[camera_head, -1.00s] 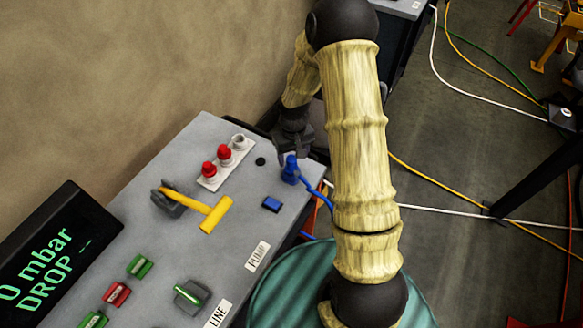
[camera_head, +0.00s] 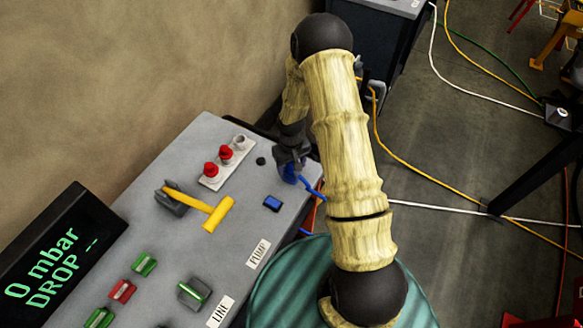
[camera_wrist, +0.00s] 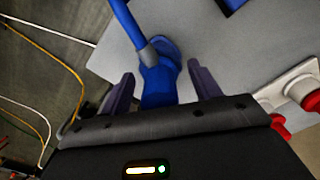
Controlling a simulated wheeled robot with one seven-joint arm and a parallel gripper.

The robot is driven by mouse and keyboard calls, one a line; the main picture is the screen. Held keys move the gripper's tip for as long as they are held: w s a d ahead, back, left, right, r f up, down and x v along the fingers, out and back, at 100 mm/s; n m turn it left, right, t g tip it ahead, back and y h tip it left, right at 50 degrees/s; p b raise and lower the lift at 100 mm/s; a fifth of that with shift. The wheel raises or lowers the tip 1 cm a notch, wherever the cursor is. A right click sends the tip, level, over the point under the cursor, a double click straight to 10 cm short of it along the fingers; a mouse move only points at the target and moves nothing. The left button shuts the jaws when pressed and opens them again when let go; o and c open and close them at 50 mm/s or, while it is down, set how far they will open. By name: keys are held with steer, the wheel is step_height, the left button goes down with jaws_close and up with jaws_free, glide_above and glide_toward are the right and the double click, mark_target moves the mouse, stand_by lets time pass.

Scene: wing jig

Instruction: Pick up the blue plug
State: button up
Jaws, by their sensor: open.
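The blue plug (camera_head: 289,174) stands on the grey panel top near its right edge, with a blue cable running off it to the right. In the wrist view the plug (camera_wrist: 158,82) lies between the two dark fingers of my gripper (camera_wrist: 160,88), with a gap on either side. My gripper (camera_head: 290,158) is open and close over the plug in the head view, hiding its upper part. The cable (camera_wrist: 127,22) leads away from the plug toward the top of the wrist view.
A panel (camera_head: 235,235) carries red buttons (camera_head: 211,169), a yellow T-handle (camera_head: 217,213), a blue square button (camera_head: 272,203) and several green and red switches. A black display (camera_head: 45,262) stands at the left. A wall is behind. Cables lie on the floor at right.

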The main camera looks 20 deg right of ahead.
steer(key=shift+c, duration=0.4)
steer(key=c, duration=1)
steer(key=shift+o, duration=0.2)
steer(key=shift+r, duration=0.15)
steer(key=shift+w+r+b, duration=0.1)
steer(key=shift+r+b, duration=0.3)
steer(key=shift+r, duration=0.2)
step_height(320, 180, up, 8)
steer(key=shift+r+b, duration=0.1)
steer(key=shift+b, duration=1.15)
steer(key=shift+r, duration=0.2)
